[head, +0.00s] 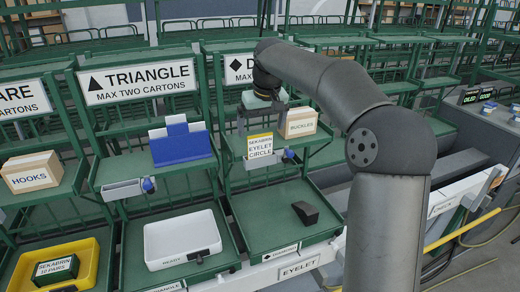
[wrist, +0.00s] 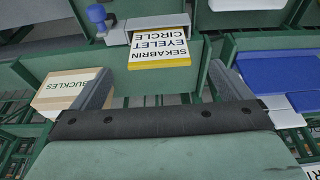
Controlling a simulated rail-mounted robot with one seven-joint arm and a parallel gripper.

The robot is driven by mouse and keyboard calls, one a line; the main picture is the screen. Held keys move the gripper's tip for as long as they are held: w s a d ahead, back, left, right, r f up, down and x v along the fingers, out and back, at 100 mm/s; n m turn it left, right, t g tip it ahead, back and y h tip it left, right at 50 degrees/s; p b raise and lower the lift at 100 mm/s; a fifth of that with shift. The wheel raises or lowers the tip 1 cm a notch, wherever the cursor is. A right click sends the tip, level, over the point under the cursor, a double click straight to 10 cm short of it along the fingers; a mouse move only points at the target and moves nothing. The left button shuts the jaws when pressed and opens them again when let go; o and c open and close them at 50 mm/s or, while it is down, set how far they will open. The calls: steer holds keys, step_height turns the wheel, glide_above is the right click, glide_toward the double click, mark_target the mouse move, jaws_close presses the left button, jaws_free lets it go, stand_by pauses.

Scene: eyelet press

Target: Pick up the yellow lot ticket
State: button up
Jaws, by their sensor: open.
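The yellow lot ticket (head: 260,147) is a white card with a yellow edge, printed SEKABRIN EYELET CIRCLE. In the head view it stands in a grey holder at the front of the diamond bay's upper shelf. It also shows upside down in the wrist view (wrist: 160,47), ahead of the fingers and between their lines. My gripper (head: 262,118) is open and empty, above and behind the ticket in the head view. Its two spread fingers show in the wrist view (wrist: 160,78), apart from the ticket.
A BUCKLES carton (head: 301,122) sits close right of my gripper. A blue bin (head: 183,150) with cards stands on the triangle shelf to the left. Below are a white tray (head: 182,238) and a dark block (head: 305,212). Green rack posts stand around the shelf.

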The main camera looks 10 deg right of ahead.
mark_target(260, 142)
steer(key=shift+p+x, duration=0.9)
steer(key=shift+x, duration=2.85)
steer(key=shift+w, duration=0.1)
steer(key=shift+c, duration=0.4)
steer(key=c, duration=1)
